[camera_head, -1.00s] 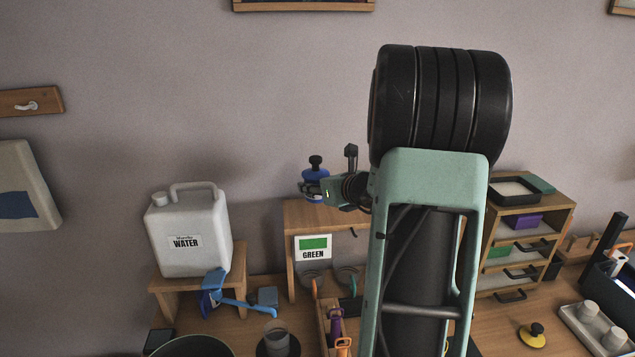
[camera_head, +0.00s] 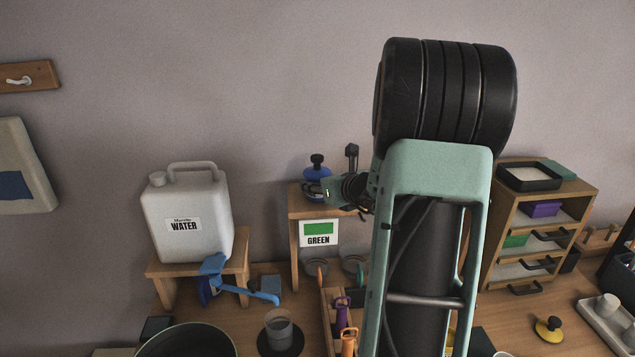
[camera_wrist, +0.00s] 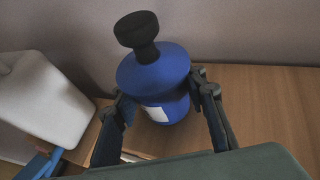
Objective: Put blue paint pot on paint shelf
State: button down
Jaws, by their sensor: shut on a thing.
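The blue paint pot (camera_head: 318,173) has a black knobbed lid and stands upright. In the wrist view the pot (camera_wrist: 155,77) shows a white label low on its side. My gripper (camera_head: 318,190) is shut on the pot, with one finger on each side in the wrist view (camera_wrist: 163,112). The wooden paint shelf (camera_head: 293,215) carries a green-swatch sign reading GREEN on its front. The pot is at the shelf top's left part. The shelf's bare top (camera_wrist: 265,95) shows right of the pot. I cannot tell whether the pot's base touches it.
A white water jug (camera_head: 188,220) on a wooden stand (camera_head: 242,262) is just left of the shelf. A wooden drawer unit (camera_head: 505,235) stands to the right. A yellow pot (camera_head: 548,328) is on the table. My arm hides the shelf's right part.

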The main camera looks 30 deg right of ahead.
jog(key=shift+f, duration=0.1)
jog(key=c, duration=1.2)
grip_release()
jog(key=shift+r, duration=0.25)
jog(key=v, duration=1.2)
jog(key=shift+s+f, duration=0.1)
jog(key=shift+f, duration=0.05)
